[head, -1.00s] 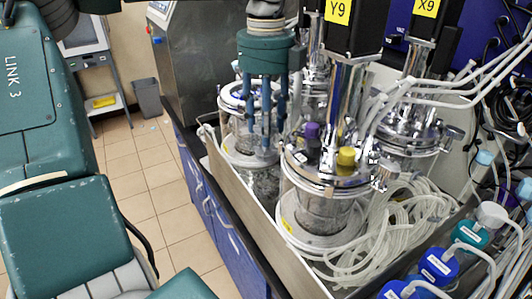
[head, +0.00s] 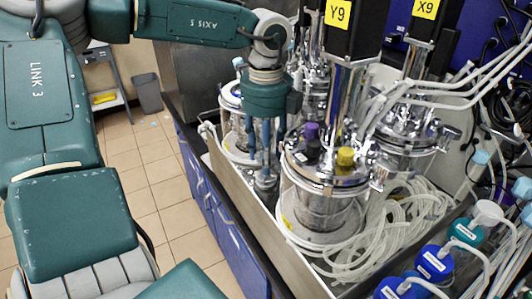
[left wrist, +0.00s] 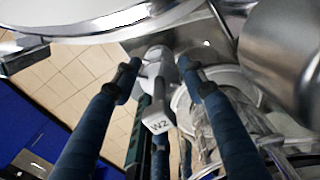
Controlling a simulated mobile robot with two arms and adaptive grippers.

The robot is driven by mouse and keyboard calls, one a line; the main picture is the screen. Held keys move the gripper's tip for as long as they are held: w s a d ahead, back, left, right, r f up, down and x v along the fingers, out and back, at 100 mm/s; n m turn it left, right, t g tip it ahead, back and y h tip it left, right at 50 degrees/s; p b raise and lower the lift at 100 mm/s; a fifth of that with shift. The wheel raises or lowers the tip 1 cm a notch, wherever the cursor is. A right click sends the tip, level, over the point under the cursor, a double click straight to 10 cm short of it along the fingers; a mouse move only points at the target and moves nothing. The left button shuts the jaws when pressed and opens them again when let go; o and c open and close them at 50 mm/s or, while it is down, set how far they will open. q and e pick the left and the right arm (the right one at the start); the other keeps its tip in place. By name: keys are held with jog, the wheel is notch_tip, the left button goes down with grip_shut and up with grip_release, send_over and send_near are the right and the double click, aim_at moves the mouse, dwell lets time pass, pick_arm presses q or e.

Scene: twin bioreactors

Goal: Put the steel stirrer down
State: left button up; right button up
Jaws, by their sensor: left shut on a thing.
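My left gripper (head: 263,172) points straight down between the glass vessels, just inside the near wall of the steel tray. Its blue fingers are shut on the steel stirrer (head: 265,184), of which only a small shiny part shows below the fingertips. In the left wrist view, the two blue-wrapped fingers (left wrist: 160,72) close in on a pale grey piece, with a small tag marked W2 below it. The stirrer's lower end is hidden, and I cannot tell whether it touches the tray floor. My right gripper is not in view.
The steel tray (head: 252,213) holds several lidded glass vessels. The front vessel (head: 322,200) under motor Y9 (head: 340,28) stands close to the right of my gripper. Coiled clear tubing (head: 400,222) and blue-capped bottles (head: 434,262) lie further right. Tiled floor is free at left.

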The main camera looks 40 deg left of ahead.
pick_arm(q)
jog(key=o, duration=1.4)
jog(key=shift+f, duration=0.1)
jog(key=shift+c, duration=0.2)
jog(key=shift+r+p, duration=0.3)
jog(key=shift+p, duration=0.1)
jog(key=shift+w+r+b, duration=0.1)
jog(key=shift+r+b, duration=0.25)
notch_tip(320, 180, up, 11)
jog(key=shift+r+b, duration=0.1)
jog(key=shift+b, duration=0.7)
